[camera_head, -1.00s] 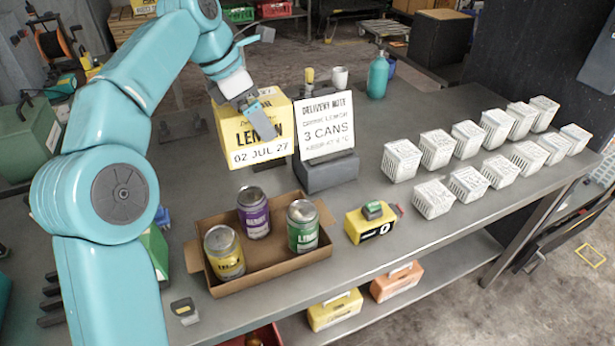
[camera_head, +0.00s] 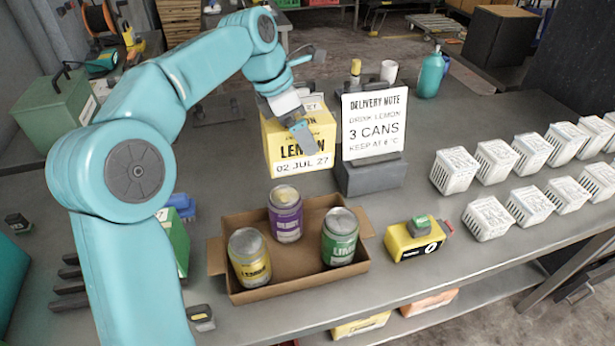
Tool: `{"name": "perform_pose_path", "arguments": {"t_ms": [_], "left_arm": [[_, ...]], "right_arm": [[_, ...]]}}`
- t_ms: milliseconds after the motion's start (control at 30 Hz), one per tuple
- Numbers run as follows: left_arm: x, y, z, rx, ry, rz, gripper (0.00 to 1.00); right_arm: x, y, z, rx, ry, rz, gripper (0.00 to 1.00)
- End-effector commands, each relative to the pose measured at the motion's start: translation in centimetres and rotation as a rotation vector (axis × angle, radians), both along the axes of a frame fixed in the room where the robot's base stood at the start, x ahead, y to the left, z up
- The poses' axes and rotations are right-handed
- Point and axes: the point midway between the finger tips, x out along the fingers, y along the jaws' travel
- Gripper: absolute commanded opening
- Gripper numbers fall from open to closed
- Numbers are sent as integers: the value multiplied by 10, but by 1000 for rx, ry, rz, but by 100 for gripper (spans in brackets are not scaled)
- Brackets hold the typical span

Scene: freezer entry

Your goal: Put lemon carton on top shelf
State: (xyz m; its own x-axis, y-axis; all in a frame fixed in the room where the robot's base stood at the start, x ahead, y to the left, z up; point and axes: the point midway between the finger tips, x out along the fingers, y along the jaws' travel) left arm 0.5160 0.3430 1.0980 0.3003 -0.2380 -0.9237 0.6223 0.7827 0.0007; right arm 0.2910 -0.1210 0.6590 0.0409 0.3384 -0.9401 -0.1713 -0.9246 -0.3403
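The yellow lemon carton (camera_head: 283,150), labelled LEMON and 02 JUL 27, is at the far side of the grey table, left of the delivery note. My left gripper (camera_head: 303,135) is at the carton, with one grey finger lying across its front face. The other finger is hidden behind the carton's top, and the carton appears gripped between them. I cannot tell whether its base touches the table. My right gripper is not in view. No top shelf can be made out in this view.
The delivery note (camera_head: 374,126) stands on a dark block close right of the carton. A cardboard tray (camera_head: 300,285) with three cans is in front. A yellow device (camera_head: 414,241) and several white baskets (camera_head: 487,218) stand to the right. A green box (camera_head: 55,110) is at the left.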

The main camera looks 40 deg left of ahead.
Motion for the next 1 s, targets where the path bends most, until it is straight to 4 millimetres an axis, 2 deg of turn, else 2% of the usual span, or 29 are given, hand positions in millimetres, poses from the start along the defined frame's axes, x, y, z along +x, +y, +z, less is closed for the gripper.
{"name": "perform_pose_path", "arguments": {"t_ms": [33,200,433,633,733,1000], "left_arm": [[-1,0,-17,-1,1,1,36],[0,0,-53,-1,-1,1,36],[2,1,-75,-2,-1,1,36],[3,2,-105,-2,0,1,36],[4,2,-112,-1,-2,0,36],[4,2,-112,0,-3,1,36]], "right_arm": [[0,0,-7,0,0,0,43],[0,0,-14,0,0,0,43],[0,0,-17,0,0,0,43],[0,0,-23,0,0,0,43],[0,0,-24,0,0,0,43],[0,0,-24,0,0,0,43]]}}
